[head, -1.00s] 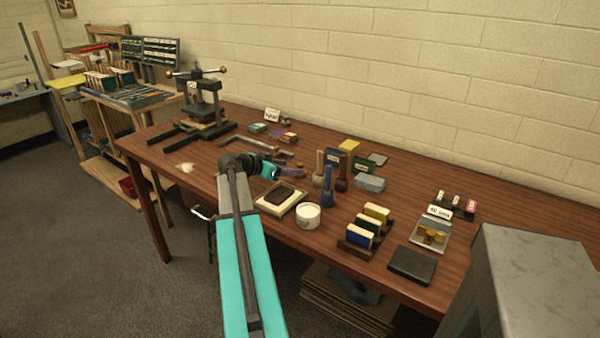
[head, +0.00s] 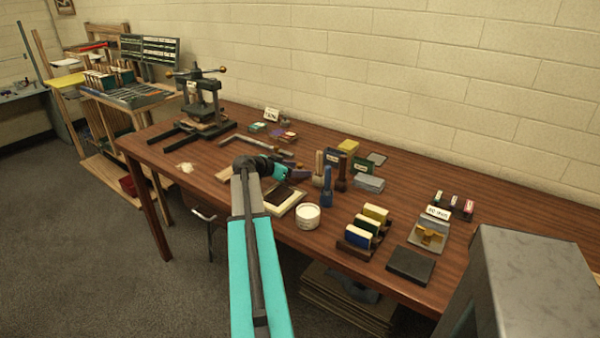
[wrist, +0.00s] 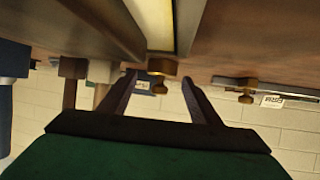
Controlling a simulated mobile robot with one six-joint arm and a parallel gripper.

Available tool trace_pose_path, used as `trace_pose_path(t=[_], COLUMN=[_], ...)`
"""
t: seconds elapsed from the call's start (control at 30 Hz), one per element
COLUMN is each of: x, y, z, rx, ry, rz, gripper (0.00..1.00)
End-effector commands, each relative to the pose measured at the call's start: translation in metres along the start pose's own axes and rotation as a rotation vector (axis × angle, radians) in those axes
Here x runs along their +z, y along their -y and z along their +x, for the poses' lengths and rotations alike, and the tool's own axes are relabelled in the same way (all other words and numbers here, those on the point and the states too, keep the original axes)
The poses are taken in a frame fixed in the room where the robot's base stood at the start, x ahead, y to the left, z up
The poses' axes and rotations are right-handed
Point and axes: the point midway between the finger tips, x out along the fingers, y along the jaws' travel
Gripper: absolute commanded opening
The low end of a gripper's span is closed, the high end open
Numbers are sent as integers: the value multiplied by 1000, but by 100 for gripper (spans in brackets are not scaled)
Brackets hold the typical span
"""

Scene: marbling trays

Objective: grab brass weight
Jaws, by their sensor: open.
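My gripper (wrist: 160,85) is open and empty, its two dark fingers spread in the wrist view. A small knobbed brass piece (wrist: 162,68) shows between the fingertips there, apart from both. A second brass piece (wrist: 247,97) shows farther right. The wrist picture is upside down, with the table above and the wall below. In the head view my gripper (head: 288,172) is low over the table's middle, partly hidden by my arm. Brass weights (head: 430,236) lie in a grey tray (head: 421,246) well to its right. I cannot tell which brass pieces match.
A cream-framed dark pad (head: 297,198), a white tub (head: 306,216) and a blue upright tool (head: 327,190) stand close to my gripper. A rack of coloured blocks (head: 362,232) and a dark pad (head: 410,266) lie right. A black press (head: 203,105) stands left.

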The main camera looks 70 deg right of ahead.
Motion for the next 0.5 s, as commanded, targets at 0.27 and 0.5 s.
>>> trace_pose_path(t=[0.27,0.5], x=[0,0], y=[0,1], z=[-1,-1], rx=[-1,-1], ry=[0,0], rz=[0,0], gripper=[57,20])
